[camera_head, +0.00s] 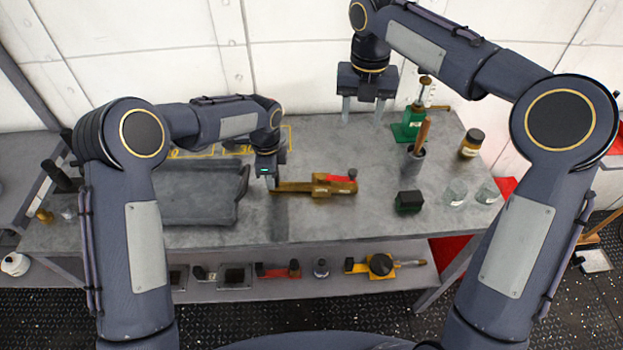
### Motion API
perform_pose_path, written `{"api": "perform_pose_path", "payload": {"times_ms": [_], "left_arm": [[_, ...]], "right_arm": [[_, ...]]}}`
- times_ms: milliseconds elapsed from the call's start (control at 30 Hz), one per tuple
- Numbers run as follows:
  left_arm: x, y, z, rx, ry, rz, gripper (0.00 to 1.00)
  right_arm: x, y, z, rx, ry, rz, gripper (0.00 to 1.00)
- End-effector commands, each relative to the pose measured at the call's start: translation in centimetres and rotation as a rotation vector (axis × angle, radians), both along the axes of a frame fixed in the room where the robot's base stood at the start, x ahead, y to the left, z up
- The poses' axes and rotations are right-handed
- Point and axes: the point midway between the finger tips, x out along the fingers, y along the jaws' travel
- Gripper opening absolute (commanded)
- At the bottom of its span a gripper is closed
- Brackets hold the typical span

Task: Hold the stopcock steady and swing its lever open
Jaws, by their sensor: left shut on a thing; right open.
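The stopcock (320,188) is a brass body with a pipe stub, lying on the grey bench near its middle. My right gripper (362,112) is open and empty, fingers pointing down, above the back of the bench, up and to the right of the stopcock.
A dark grey tray (243,190) is at the left. At the right are a green-based device (410,127), a cup with a wooden handle (414,163), a dark green block (408,202), a brown jar (471,143) and glass beakers (455,193).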

Motion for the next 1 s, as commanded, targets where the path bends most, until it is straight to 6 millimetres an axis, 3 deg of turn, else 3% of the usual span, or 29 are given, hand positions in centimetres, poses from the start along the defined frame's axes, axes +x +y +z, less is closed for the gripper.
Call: {"api": "perform_pose_path", "payload": {"times_ms": [33,67,267,533,667,1000], "left_arm": [[0.0,0.0,0.0,0.000,0.000,0.000,0.00],[0.0,0.0,0.0,0.000,0.000,0.000,0.28],[0.0,0.0,0.0,0.000,0.000,0.000,0.53],[0.0,0.0,0.1,0.000,-0.001,0.000,0.53],[0.1,0.0,1.2,0.000,-0.002,0.001,0.53],[0.1,0.0,8.2,-0.001,-0.005,0.000,0.53]], "right_arm": [[0.0,0.0,0.0,0.000,0.000,0.000,0.48],[0.0,0.0,0.0,0.000,0.000,0.000,0.48],[0.0,0.0,0.0,0.000,0.000,0.000,0.48],[0.0,0.0,0.0,0.000,0.000,0.000,0.48],[0.0,0.0,0.0,0.000,0.000,0.000,0.48],[0.0,0.0,0.0,0.000,0.000,0.000,0.48]]}}
